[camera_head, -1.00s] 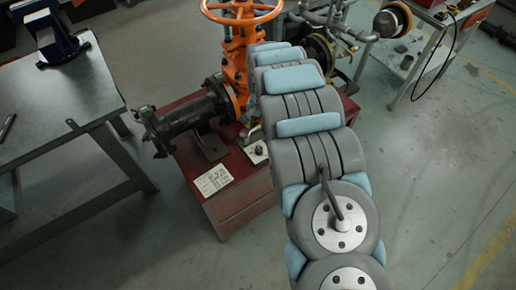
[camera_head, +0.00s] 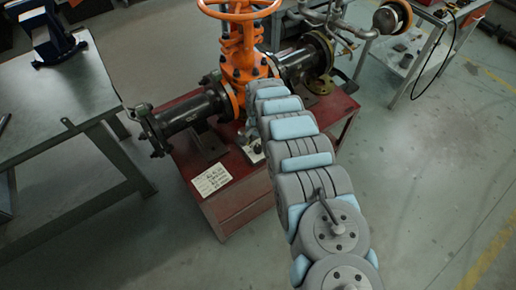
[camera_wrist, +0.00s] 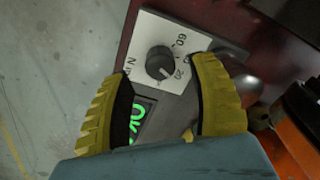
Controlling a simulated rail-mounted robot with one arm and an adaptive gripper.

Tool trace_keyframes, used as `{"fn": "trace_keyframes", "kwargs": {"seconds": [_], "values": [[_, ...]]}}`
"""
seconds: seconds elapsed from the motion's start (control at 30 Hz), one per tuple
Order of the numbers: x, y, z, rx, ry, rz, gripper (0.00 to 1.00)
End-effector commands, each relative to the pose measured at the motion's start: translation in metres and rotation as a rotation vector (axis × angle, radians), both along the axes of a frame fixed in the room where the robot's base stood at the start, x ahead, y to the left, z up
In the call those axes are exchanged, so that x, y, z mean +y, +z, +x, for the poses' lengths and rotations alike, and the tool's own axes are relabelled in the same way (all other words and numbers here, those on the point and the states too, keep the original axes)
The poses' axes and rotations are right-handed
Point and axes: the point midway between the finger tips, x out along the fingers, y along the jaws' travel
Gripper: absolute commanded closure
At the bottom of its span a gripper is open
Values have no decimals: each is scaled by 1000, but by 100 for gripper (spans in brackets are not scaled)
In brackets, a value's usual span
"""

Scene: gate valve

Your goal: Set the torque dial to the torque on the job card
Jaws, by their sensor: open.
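The torque dial (camera_wrist: 160,62) is a black knob on a white plate, marked with numbers such as 20 and 60 and "N m". A light pointer mark on it faces the lower-right side, near the 20; the exact setting is unclear. A green-lit display (camera_wrist: 138,118) lies below it, partly covered by a finger. My gripper (camera_wrist: 164,80) is open, its yellow fingers on either side of the dial, apart from it. In the head view the white dial plate (camera_head: 251,153) is partly hidden by my arm. The job card (camera_head: 212,179) lies on the red cabinet, its writing too small to read.
The orange gate valve (camera_head: 240,55) with black pipe flanges stands on the red cabinet (camera_head: 232,207), close behind the dial. A workbench (camera_head: 50,110) stands left.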

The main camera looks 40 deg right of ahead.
Motion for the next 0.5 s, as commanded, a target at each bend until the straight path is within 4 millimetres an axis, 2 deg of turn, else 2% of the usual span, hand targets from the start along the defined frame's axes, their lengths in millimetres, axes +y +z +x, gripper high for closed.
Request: {"fn": "trace_keyframes", "kwargs": {"seconds": [0.2,0.5], "values": [[1,-20,1,0,1,1,40],[1,-31,1,0,1,0,40]]}}
